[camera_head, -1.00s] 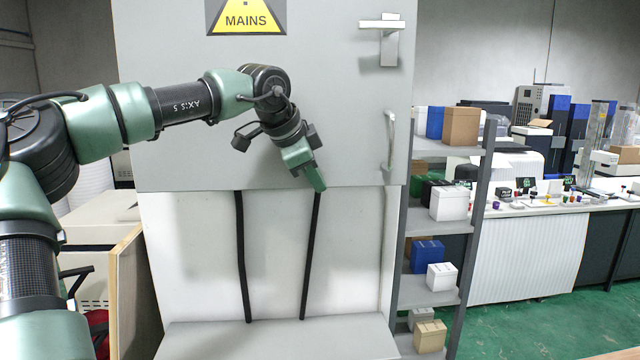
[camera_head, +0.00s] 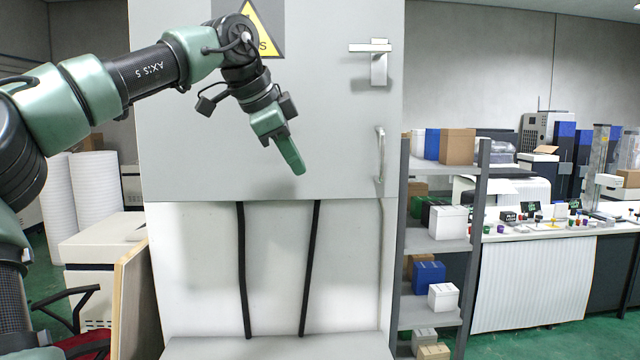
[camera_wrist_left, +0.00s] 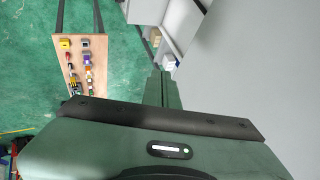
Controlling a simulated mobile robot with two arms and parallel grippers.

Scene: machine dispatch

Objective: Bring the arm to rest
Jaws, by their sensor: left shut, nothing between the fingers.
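My left arm comes in from the left in the head view, raised and bent at the wrist. My left gripper (camera_head: 297,168) is shut and empty, pointing down and to the right in front of the grey mains cabinet (camera_head: 330,130). In the left wrist view the shut fingers (camera_wrist_left: 162,88) show past the green gripper body. No contact with the cabinet can be made out. My right gripper does not show.
The cabinet has a door handle (camera_head: 380,155) and a latch (camera_head: 378,62). A shelf rack (camera_head: 470,200) with boxes stands to its right, a long bench (camera_head: 540,228) beyond. A wooden table (camera_wrist_left: 75,100) with small items shows in the left wrist view.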

